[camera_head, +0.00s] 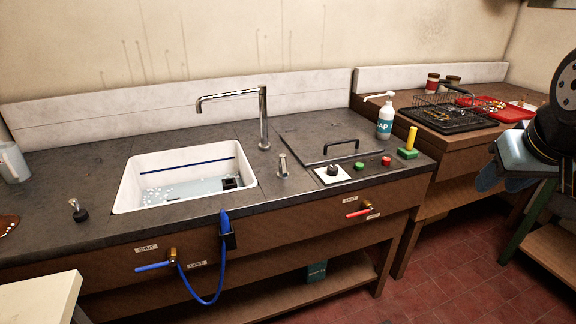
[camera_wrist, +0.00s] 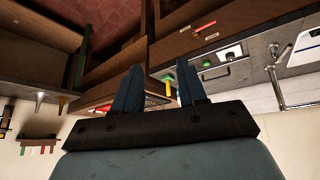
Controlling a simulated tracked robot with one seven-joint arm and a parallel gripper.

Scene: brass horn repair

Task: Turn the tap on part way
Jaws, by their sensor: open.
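A chrome tap (camera_head: 263,120) with a bent spout stands behind the white sink (camera_head: 120,195), its spout reaching left over the basin. A short chrome post (camera_head: 283,166) stands on the counter right of the sink. On the counter front, a blue lever (camera_head: 153,267) on a brass valve sits between tags that seem to read SHUT and OPEN. A red lever (camera_head: 358,212) on a brass valve sits farther right, also between tags; it shows in the wrist view (camera_wrist: 205,26). My gripper (camera_head: 501,181) is open and empty at the far right, well away from these. Its fingers show in the wrist view (camera_wrist: 159,78).
A blue hose (camera_head: 203,301) hangs from a holder (camera_head: 228,234) on the counter front. Red and green buttons (camera_head: 386,161), a soap bottle (camera_head: 385,122) and a handled lid (camera_head: 310,130) occupy the right counter. A wire rack (camera_head: 447,105) stands beyond. Red floor (camera_head: 450,270) is clear.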

